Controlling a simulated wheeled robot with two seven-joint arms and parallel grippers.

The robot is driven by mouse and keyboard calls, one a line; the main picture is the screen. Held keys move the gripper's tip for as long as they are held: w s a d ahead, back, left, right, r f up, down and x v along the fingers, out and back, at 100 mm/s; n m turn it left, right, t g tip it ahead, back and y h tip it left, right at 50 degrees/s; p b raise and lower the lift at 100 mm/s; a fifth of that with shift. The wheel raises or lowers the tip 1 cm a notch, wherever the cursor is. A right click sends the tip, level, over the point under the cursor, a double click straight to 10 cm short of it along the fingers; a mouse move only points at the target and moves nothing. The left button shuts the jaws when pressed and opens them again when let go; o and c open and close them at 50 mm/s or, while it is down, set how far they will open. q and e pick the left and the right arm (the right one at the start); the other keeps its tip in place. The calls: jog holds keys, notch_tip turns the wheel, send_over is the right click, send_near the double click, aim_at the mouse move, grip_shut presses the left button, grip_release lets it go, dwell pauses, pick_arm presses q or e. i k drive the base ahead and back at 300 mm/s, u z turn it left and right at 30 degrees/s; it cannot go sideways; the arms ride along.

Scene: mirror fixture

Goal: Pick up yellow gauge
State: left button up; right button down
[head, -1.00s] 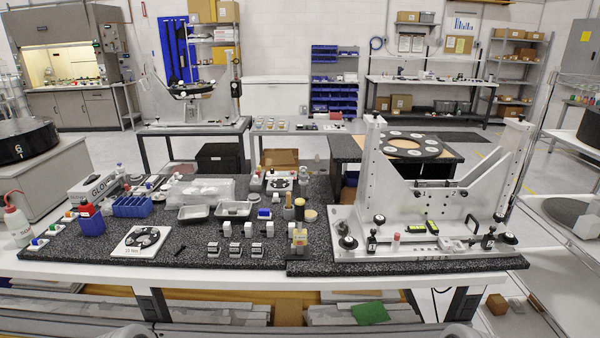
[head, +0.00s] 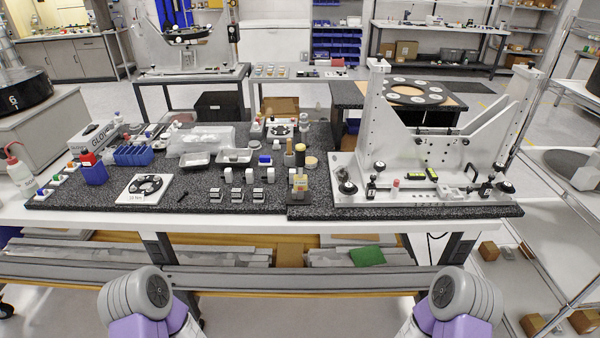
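A small yellow-green and black block (head: 432,174), which looks like the yellow gauge, lies on the base plate of the silver metal fixture (head: 437,140) at the right of the bench. Neither of my grippers is in view. Only rounded grey and purple parts of my own arms show at the bottom left and bottom right, well short of the bench.
The white bench (head: 80,219) has a front edge facing me. A white card with a black disc (head: 144,188), blue bins (head: 134,155), metal trays (head: 234,156) and several small blocks crowd the mat. A dark plate (head: 414,91) sits on the table behind.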

aim_at(300, 179)
jog(key=u, duration=1.55)
jog(key=i, duration=1.2)
jog(key=z, duration=2.05)
